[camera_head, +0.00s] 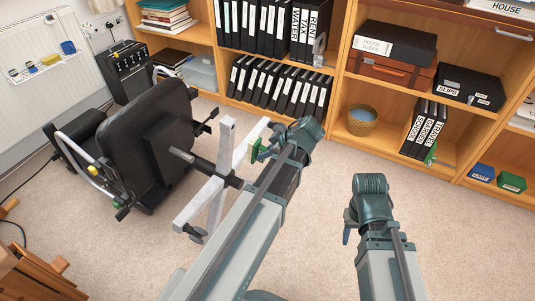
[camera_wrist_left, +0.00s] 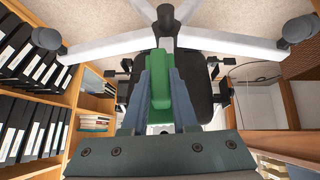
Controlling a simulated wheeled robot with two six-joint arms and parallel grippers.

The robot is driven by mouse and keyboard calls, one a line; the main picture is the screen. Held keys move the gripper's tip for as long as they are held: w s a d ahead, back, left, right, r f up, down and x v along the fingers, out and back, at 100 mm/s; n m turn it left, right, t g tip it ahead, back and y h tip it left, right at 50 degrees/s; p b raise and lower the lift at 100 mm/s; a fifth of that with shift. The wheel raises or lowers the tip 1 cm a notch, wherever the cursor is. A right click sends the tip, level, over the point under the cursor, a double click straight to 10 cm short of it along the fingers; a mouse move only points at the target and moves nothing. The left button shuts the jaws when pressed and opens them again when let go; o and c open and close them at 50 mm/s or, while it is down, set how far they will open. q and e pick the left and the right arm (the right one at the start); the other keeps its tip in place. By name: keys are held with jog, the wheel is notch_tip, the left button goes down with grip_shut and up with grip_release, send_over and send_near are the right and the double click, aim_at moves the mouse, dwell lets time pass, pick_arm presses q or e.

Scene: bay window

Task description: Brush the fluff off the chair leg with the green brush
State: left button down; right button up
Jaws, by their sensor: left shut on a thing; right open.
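A black office chair (camera_head: 150,135) lies tipped over at left in the head view, its pale star-shaped base (camera_head: 200,203) facing me. My left gripper (camera_head: 260,149) is shut on the green brush (camera_head: 254,147), at one upper leg of the base. In the left wrist view the green brush (camera_wrist_left: 160,84) sits between the fingers, pointing toward the hub, with pale legs (camera_wrist_left: 236,44) spreading either side. I cannot tell whether the brush touches a leg. No separate fluff can be made out. My right gripper (camera_head: 349,226) is empty and open over the carpet.
Wooden shelves with black binders (camera_head: 264,85) line the back. A black amplifier (camera_head: 130,72) is behind the chair. Wooden furniture (camera_head: 40,275) fills the lower left. Carpet is clear at right.

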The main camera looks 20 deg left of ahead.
pick_arm(q)
jog(key=shift+w+a+r+p, duration=0.1)
jog(key=shift+a+r+p, duration=0.1)
jog(key=shift+a, duration=0.6)
jog(key=shift+a+r+p, duration=0.15)
jog(key=shift+a, duration=0.7)
jog(key=shift+w+a+r+p, duration=0.1)
jog(key=shift+a+r+p, duration=0.1)
jog(key=shift+a, duration=0.6)
jog(key=shift+a+r, duration=0.15)
jog(key=shift+a, duration=0.7)
jog(key=f+b, duration=0.3)
jog(key=shift+a+f, duration=0.25)
jog(key=shift+f, duration=0.15)
jog(key=shift+b, duration=0.3)
jog(key=f+b, duration=0.1)
jog(key=a+f+b, duration=0.1)
jog(key=f+b, duration=0.1)
jog(key=shift+w+f, duration=0.1)
jog(key=shift+f, duration=0.15)
jog(key=shift+a+r, duration=0.1)
